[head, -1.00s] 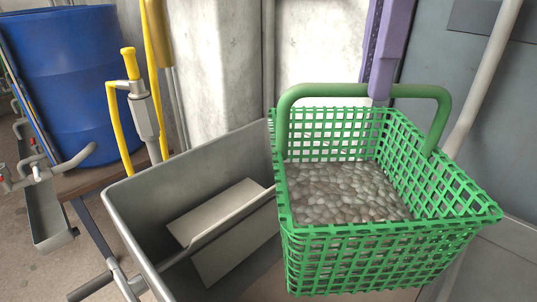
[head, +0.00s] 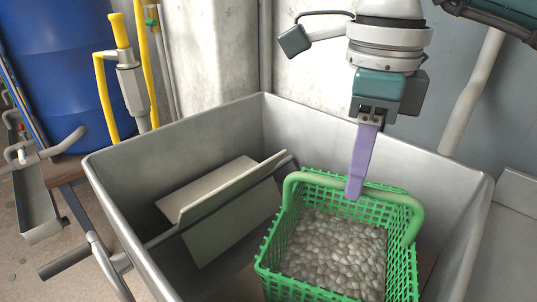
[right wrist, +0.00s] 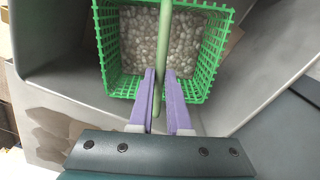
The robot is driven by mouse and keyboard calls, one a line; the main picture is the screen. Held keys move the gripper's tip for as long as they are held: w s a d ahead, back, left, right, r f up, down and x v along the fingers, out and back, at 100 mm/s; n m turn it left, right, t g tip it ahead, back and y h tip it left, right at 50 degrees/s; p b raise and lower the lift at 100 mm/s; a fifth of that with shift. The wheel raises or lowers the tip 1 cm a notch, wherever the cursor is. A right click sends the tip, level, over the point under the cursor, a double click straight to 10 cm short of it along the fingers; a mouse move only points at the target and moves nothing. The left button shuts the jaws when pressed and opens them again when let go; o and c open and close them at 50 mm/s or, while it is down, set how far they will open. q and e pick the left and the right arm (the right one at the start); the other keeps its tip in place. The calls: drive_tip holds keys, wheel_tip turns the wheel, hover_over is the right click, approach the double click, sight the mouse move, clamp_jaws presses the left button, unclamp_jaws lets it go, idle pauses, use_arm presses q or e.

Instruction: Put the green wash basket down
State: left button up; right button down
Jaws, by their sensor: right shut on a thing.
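The green wash basket (head: 410,262) is a lattice basket full of grey-brown pebbles (head: 335,255). In the head view it is inside a grey metal bin, at the bin's right part. My right gripper (head: 354,192) comes from above with its purple fingers shut on the basket's handle (head: 300,190). In the right wrist view the fingers (right wrist: 160,95) straddle the green handle (right wrist: 163,45), with the basket (right wrist: 207,60) beyond them. The basket's underside is hidden, so I cannot tell whether it touches the bin floor. My left gripper is not in view.
The grey bin (head: 120,165) has high walls around the basket. A slanted pale plate with a bar (head: 232,200) fills its left part. A blue barrel (head: 60,70), yellow pipes (head: 105,95) and a small trough (head: 38,195) stand at the left.

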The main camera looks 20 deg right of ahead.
wheel_tip(320, 180, down, 5)
drive_tip(key=shift+f+b, duration=0.1)
drive_tip(key=shift+b, duration=0.25)
drive_tip(key=shift+w, duration=0.1)
drive_tip(key=shift+f, duration=0.2)
drive_tip(key=c, duration=0.9)
unclamp_jaws()
drive_tip(key=shift+o, duration=0.2)
wheel_tip(320, 180, up, 12)
drive_tip(key=shift+r+p, duration=0.2)
drive_tip(key=shift+p, duration=0.6)
